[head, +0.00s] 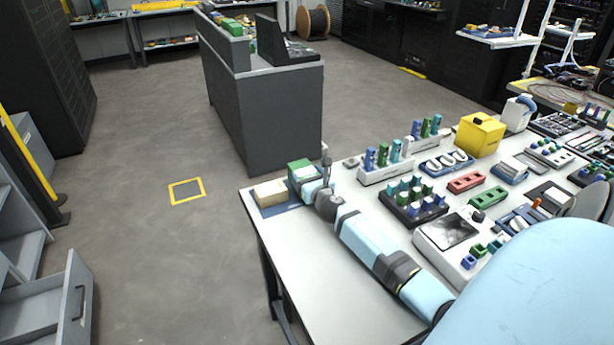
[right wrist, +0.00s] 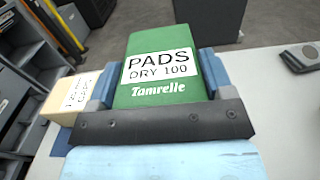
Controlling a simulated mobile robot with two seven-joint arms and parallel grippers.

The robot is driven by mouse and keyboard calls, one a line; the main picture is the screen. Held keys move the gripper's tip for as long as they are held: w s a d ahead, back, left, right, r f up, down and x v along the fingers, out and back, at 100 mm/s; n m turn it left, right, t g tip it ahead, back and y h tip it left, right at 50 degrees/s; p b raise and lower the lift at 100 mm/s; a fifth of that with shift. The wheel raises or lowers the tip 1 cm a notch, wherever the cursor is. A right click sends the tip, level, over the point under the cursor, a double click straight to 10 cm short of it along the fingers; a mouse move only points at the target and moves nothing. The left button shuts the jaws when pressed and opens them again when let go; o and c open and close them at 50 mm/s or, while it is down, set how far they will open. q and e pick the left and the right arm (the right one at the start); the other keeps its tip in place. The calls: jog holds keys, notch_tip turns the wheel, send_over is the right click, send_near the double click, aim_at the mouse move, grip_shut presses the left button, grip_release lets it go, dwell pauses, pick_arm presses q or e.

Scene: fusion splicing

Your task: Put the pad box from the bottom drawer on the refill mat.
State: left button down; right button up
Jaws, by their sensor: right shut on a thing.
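The pad box (right wrist: 158,45) is green with a white label reading "PADS DRY 100". It also shows in the head view (head: 300,168) at the table's far left corner. My right gripper (right wrist: 157,82) is shut on it, one blue finger on each side. The blue refill mat (head: 291,208) lies at that corner, partly hidden by the boxes and my right gripper. The pad box is at the mat's far part; I cannot tell whether it touches the mat. An open grey drawer (head: 50,308) shows at the lower left. My left gripper is not in view.
A cream box (head: 270,192) sits on the mat beside the pad box. Racks of coloured vials (head: 385,160), a splicer with a screen (head: 447,234) and a yellow box (head: 480,134) stand further right. The table front (head: 300,260) is clear.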

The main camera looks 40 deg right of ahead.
jog(key=shift+f+b, duration=0.3)
jog(key=shift+f, duration=0.1)
jog(key=o, duration=1.1)
jog(key=shift+c, duration=0.2)
jog(key=shift+s+a, duration=0.15)
jog(key=shift+s, duration=0.15)
jog(key=p+v, duration=0.1)
jog(key=v, duration=1.1)
jog(key=shift+s+r, duration=0.1)
jog(key=shift+s, duration=0.2)
jog(key=shift+s+a, duration=0.1)
jog(key=shift+s, duration=0.2)
